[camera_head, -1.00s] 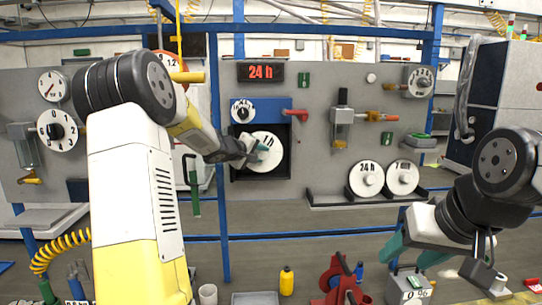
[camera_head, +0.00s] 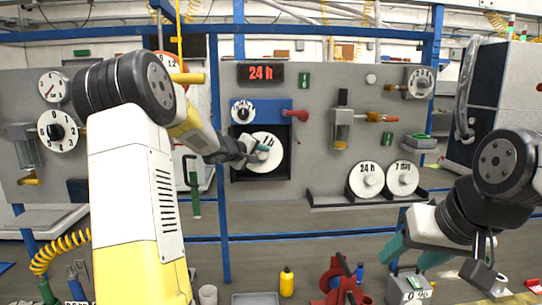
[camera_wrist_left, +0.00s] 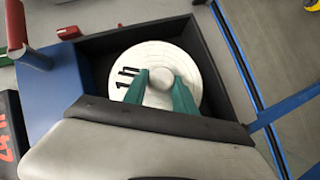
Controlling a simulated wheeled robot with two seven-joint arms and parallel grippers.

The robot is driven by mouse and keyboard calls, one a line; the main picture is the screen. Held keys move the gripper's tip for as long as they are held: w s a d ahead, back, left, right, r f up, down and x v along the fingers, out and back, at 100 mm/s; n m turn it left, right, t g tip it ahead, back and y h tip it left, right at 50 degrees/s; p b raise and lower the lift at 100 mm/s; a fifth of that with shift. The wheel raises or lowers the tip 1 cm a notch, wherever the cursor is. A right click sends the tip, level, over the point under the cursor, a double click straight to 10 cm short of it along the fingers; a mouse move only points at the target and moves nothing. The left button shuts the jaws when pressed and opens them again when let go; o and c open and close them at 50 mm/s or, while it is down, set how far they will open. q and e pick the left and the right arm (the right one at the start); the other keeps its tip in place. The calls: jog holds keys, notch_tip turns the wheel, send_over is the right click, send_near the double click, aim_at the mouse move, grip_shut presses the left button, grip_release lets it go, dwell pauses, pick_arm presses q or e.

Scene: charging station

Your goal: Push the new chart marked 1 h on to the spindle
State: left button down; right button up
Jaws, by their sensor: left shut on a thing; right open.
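The white round chart marked 1 h (camera_head: 270,143) is inside the dark square recess of the recorder (camera_head: 287,172). In the left wrist view the chart (camera_wrist_left: 200,64) faces the camera, with its 1 h marking on the left side. My left gripper (camera_head: 262,152) is at the chart; its green fingers (camera_wrist_left: 160,88) are shut on the chart's round central knob. The spindle is hidden behind the chart, so I cannot tell how far on it the chart sits. My right gripper (camera_head: 410,258) is open and empty at the lower right, apart from the panel.
Charts marked 24 h (camera_head: 365,180) and 7 day (camera_head: 402,178) stand on a rack right of the recorder. A red lever (camera_head: 296,115) sticks out at the recorder's upper right. A lit 24 h display (camera_head: 261,72) is above. A yellow bottle (camera_head: 287,282) stands below.

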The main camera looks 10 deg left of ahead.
pick_arm(q)
jog(key=shift+w+a, duration=0.2)
jog(key=shift+w, duration=0.45)
jog(key=shift+w+a, duration=0.2)
jog(key=shift+w, duration=0.5)
jog(key=shift+w+a, duration=0.2)
jog(key=shift+w, duration=0.45)
jog(key=c, duration=0.9)
grip_release()
jog(key=shift+s, duration=0.1)
